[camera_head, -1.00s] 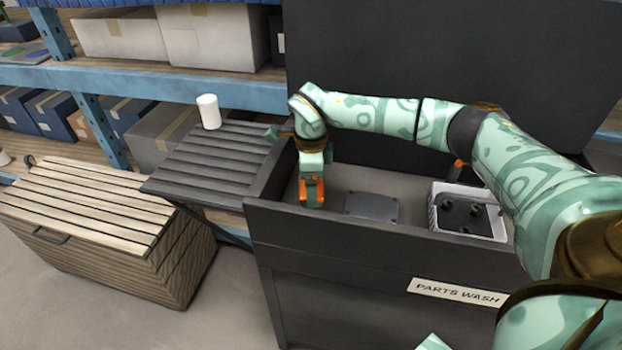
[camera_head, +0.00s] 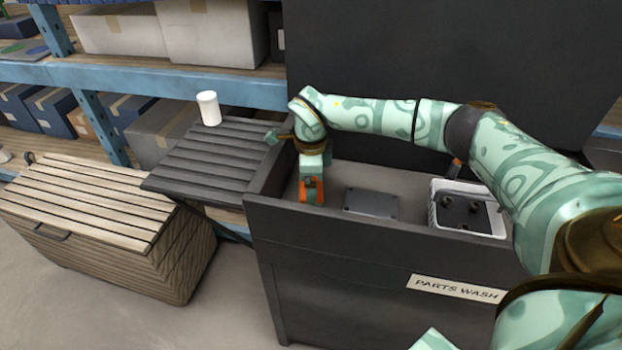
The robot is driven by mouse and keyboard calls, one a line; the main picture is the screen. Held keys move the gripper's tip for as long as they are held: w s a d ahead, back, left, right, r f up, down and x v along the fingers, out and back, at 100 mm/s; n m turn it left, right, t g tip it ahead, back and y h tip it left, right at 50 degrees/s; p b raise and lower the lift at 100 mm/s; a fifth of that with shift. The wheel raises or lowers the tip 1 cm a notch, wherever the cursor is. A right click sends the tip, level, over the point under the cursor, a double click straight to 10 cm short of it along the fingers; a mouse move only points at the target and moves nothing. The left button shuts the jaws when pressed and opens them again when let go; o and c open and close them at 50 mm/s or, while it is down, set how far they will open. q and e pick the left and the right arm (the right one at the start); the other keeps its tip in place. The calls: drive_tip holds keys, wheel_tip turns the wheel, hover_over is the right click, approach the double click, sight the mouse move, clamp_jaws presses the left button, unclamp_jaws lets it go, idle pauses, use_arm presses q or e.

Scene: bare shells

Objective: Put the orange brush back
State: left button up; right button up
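My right arm reaches in from the right over the dark parts wash basin (camera_head: 350,230). My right gripper (camera_head: 311,191) points down inside the basin's left end. Orange shows at its fingers; I cannot tell whether this is the finger colour or the orange brush, nor whether the fingers are open or shut. A small orange piece (camera_head: 456,163) shows at the basin's back, partly hidden behind my forearm; I cannot tell whether it is the brush. My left gripper is not in view.
A dark square plate (camera_head: 371,204) lies in the basin, left of a white-rimmed box (camera_head: 467,209) with dark round parts. A slatted side shelf (camera_head: 212,160) holds a white cylinder (camera_head: 208,108). A wooden slatted chest (camera_head: 100,225) stands left. A dark panel (camera_head: 430,55) rises behind.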

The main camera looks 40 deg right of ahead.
idle(0.3)
drive_tip(key=o, duration=0.7)
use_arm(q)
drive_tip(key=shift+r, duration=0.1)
use_arm(e)
drive_tip(key=shift+r+p, duration=1.85)
drive_tip(key=shift+r, duration=0.15)
wheel_tip(320, 180, up, 6)
drive_tip(key=p, duration=0.5)
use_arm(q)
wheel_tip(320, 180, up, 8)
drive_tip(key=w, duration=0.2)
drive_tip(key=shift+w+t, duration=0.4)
use_arm(e)
drive_tip(key=shift+f, duration=0.1)
